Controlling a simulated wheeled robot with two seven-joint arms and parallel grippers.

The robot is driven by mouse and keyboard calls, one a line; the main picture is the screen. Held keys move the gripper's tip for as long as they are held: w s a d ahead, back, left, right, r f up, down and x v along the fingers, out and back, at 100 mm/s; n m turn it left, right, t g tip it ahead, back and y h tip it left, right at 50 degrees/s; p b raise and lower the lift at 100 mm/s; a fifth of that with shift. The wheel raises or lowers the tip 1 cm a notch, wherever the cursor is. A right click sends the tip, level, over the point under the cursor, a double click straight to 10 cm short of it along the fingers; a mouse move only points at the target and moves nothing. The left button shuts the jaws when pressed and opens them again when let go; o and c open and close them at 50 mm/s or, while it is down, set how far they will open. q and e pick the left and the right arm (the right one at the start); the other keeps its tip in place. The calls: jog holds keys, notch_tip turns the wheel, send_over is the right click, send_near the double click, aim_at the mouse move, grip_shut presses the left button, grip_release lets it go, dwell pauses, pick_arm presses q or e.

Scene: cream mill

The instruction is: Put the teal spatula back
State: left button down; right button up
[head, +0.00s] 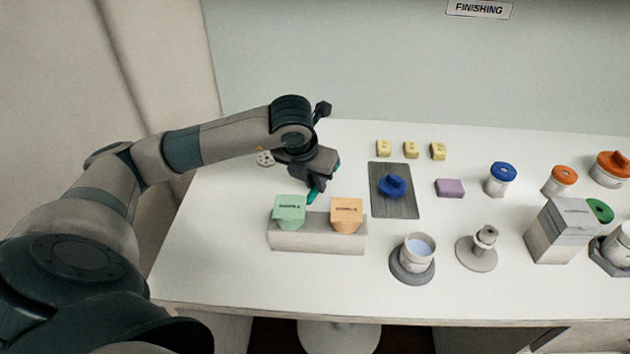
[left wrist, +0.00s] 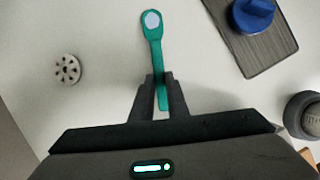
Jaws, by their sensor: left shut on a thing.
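My left gripper (head: 316,186) is shut on the teal spatula (left wrist: 152,38), above the back left part of the white table. In the left wrist view the two fingers (left wrist: 158,85) pinch its handle, and its rounded end with a pale oval spot points away from the gripper. In the head view only small teal parts of the spatula (head: 313,195) show beside the fingers; the rest is hidden by the gripper. The gripper is just behind a pale block (head: 318,238) that carries a green labelled piece (head: 289,208) and an orange labelled piece (head: 346,210). My right gripper is not in view.
A blue-knobbed thing (head: 393,186) sits on a dark mat (head: 405,210). A cup (head: 418,250), a grey stand (head: 478,255), a purple block (head: 450,188) and lidded jars (head: 498,182) stand to the right. A holed disc (left wrist: 68,69) lies left of the gripper.

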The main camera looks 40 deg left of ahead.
pick_arm(q)
jog(key=c, duration=2.1)
grip_release()
jog(key=o, duration=0.4)
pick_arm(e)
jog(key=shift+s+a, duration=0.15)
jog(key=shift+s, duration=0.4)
pick_arm(q)
jog(key=shift+r, duration=0.15)
